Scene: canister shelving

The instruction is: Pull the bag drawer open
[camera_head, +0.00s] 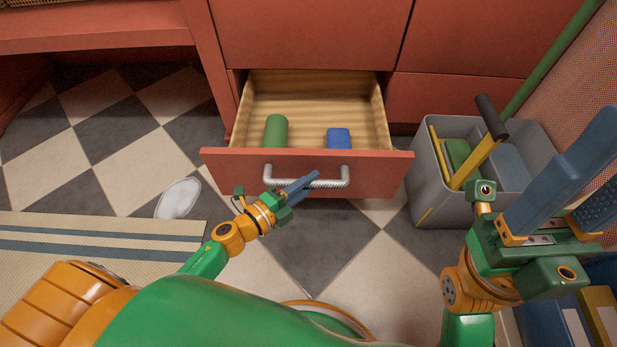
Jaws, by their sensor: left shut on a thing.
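The red drawer (225,162) is pulled out from the cabinet, and its wooden inside shows. A green roll (275,131) lies in it at the left and a smaller blue roll (339,138) at the right. A silver bar handle (338,180) runs across the drawer front.
A grey bin (428,190) with cleaning tools stands right of the drawer. A striped mat (90,262) lies at the left, with a white oval object (178,199) near its edge. Blue and yellow items (557,322) sit at the lower right. Tiled floor in front of the drawer is clear.

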